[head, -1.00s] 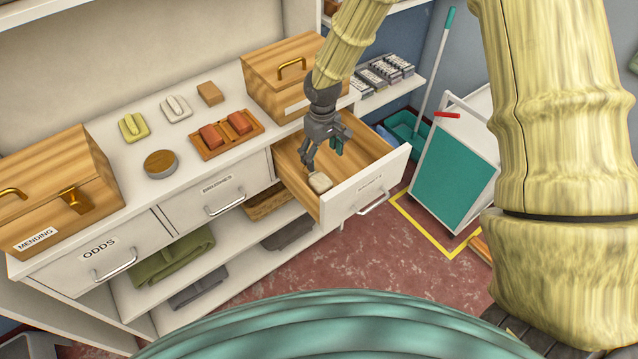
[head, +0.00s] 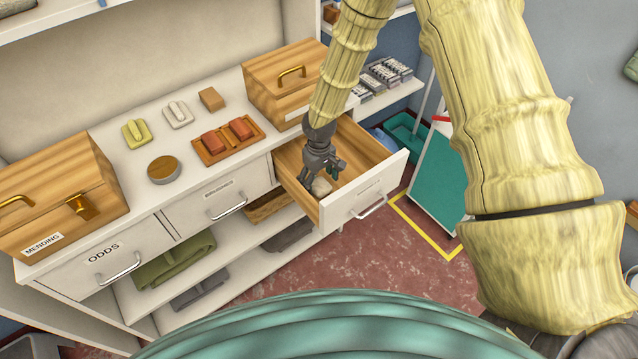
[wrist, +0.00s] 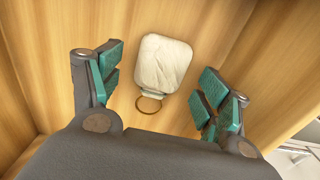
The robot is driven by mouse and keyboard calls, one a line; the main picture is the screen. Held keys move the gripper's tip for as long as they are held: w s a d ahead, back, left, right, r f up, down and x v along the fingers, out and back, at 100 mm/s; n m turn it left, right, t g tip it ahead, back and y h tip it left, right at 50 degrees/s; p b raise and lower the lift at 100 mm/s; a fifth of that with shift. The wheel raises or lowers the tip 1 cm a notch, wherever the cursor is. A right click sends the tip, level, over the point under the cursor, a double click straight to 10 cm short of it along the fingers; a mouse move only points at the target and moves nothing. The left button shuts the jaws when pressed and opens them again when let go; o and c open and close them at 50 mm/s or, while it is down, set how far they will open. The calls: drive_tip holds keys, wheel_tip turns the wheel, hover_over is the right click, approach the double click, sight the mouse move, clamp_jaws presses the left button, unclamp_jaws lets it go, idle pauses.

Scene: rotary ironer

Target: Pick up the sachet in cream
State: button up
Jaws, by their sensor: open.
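The cream sachet (wrist: 162,62) lies flat on the wooden floor of the open drawer (head: 364,205). In the wrist view it is a rounded cream pouch with a brass-coloured ring (wrist: 149,105) at its near end. In the head view the sachet (head: 321,187) is partly hidden by my gripper (head: 318,184), which reaches down into the drawer. In the wrist view my gripper (wrist: 155,90) is open, with its teal-padded fingers to the left and right of the sachet and apart from it. Nothing is held.
The drawer's wooden walls stand close around my gripper. On the counter are a wooden box (head: 285,80), a tray with two red-brown blocks (head: 227,140), a round tin (head: 164,169), a yellow-green item (head: 136,133) and a white item (head: 178,114). A MENDING box (head: 60,195) stands left.

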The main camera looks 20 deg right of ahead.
drive_tip(key=shift+f, duration=0.65)
drive_tip(key=c, duration=0.9)
drive_tip(key=shift+c, duration=0.2)
drive_tip(key=shift+r, duration=0.1)
